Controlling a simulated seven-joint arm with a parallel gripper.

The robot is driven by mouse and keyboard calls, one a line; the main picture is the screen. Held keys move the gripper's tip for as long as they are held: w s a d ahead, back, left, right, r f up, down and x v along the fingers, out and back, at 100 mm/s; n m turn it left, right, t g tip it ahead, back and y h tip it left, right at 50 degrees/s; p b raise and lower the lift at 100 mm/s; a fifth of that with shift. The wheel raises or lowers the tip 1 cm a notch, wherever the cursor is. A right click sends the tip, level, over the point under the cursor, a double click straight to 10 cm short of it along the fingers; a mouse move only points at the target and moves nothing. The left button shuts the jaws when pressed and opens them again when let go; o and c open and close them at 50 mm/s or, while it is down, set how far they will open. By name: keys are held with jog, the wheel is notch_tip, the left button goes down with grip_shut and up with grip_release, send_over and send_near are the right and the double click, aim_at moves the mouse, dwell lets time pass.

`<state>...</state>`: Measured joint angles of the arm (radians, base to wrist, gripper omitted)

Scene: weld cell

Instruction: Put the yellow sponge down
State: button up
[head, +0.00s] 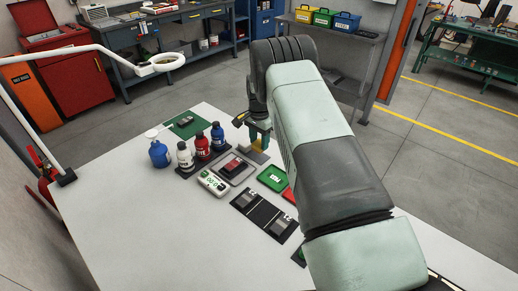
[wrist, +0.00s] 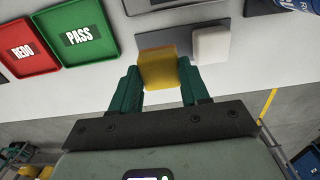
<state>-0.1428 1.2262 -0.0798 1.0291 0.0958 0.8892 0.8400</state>
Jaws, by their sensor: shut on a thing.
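The yellow sponge (wrist: 158,68) is between the two green fingers of my gripper (wrist: 158,84) in the wrist view, and the fingers are shut on it. In the head view my gripper (head: 258,136) is near the far right edge of the white table, with a little of the sponge (head: 257,144) showing. The sponge overlaps a dark grey mat (wrist: 181,38) in the wrist view. A white block (wrist: 212,45) sits on that mat, just right of the sponge. I cannot tell whether the sponge touches the mat.
A green PASS tray (wrist: 83,30) and a red REDO tray (wrist: 24,48) lie left of the mat in the wrist view. In the head view, several bottles, including a red one (head: 203,146), and a white meter (head: 213,182) stand nearby. The table's front left (head: 140,230) is clear.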

aim_at(259, 143)
jog(key=shift+f, duration=1.85)
jog(key=shift+f, duration=0.2)
jog(key=o, duration=1.1)
